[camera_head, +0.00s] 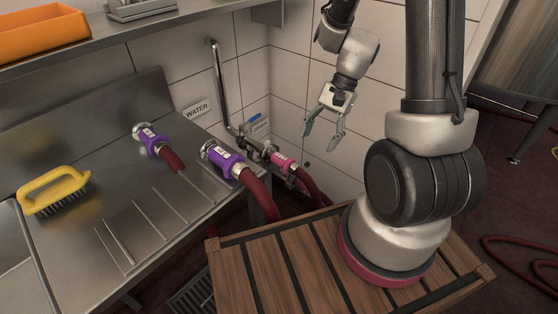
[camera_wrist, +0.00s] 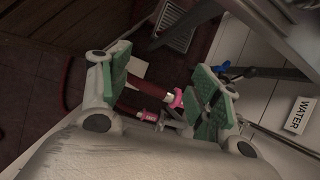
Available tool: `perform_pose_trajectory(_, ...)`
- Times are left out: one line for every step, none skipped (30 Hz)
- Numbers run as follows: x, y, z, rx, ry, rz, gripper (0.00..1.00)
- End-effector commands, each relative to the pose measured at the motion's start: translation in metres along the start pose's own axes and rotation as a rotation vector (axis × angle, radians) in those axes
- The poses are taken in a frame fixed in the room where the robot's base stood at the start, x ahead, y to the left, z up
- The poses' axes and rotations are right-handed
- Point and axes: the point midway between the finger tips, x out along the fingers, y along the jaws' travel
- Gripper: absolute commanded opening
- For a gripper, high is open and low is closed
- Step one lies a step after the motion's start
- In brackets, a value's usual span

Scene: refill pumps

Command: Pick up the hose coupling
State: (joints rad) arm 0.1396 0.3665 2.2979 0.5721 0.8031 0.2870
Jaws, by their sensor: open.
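A hose coupling with a purple band (camera_head: 150,138) lies on the steel drainboard, on a dark red hose. A second purple-banded coupling (camera_head: 222,158) lies near the drainboard's right edge, its red hose hanging over. A third, pink-banded coupling (camera_head: 284,162) sits at the valve under the steel pipe. My gripper (camera_head: 321,138) is open and empty, pointing down above and right of the pink-banded coupling, apart from all three. In the wrist view, pink-ringed fittings (camera_wrist: 177,97) show between and beyond the spread green fingers (camera_wrist: 165,86); which couplings they are, I cannot tell.
The upright steel pipe (camera_head: 220,85) and the WATER sign (camera_head: 198,109) are at the tiled wall. A yellow brush (camera_head: 54,190) lies on the drainboard (camera_head: 85,260) at left. An orange bin (camera_head: 42,33) stands on the shelf above. A red hose (camera_head: 520,255) lies on the floor at right.

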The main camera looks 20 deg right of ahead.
Motion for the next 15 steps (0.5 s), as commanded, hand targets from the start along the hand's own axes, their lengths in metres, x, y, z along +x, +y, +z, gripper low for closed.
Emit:
perform_pose_trajectory(0.022,-0.006,-0.011,0.123,-0.028,-0.018,0.63)
perform_pose_trajectory(0.034,-0.012,-0.018,0.201,-0.037,-0.035,0.63)
perform_pose_trajectory(0.049,-0.018,-0.026,0.307,-0.049,-0.056,0.63)
perform_pose_trajectory(0.06,-0.022,-0.033,0.387,-0.056,-0.071,0.63)
perform_pose_trajectory(0.071,-0.026,-0.039,0.467,-0.061,-0.086,0.63)
perform_pose_trajectory(0.085,-0.032,-0.048,0.575,-0.067,-0.106,0.63)
perform_pose_trajectory(0.095,-0.036,-0.055,0.659,-0.07,-0.122,0.63)
perform_pose_trajectory(0.105,-0.041,-0.062,0.746,-0.073,-0.139,0.63)
perform_pose_trajectory(0.117,-0.048,-0.072,0.867,-0.074,-0.165,0.63)
perform_pose_trajectory(0.126,-0.053,-0.081,0.967,-0.071,-0.189,0.63)
perform_pose_trajectory(0.132,-0.06,-0.09,1.07,-0.069,-0.218,0.63)
perform_pose_trajectory(0.135,-0.071,-0.101,1.189,-0.064,-0.262,0.63)
perform_pose_trajectory(0.133,-0.079,-0.108,1.268,-0.061,-0.298,0.63)
perform_pose_trajectory(0.129,-0.087,-0.115,1.337,-0.059,-0.333,0.63)
perform_pose_trajectory(0.127,-0.093,-0.121,1.422,-0.06,-0.368,0.63)
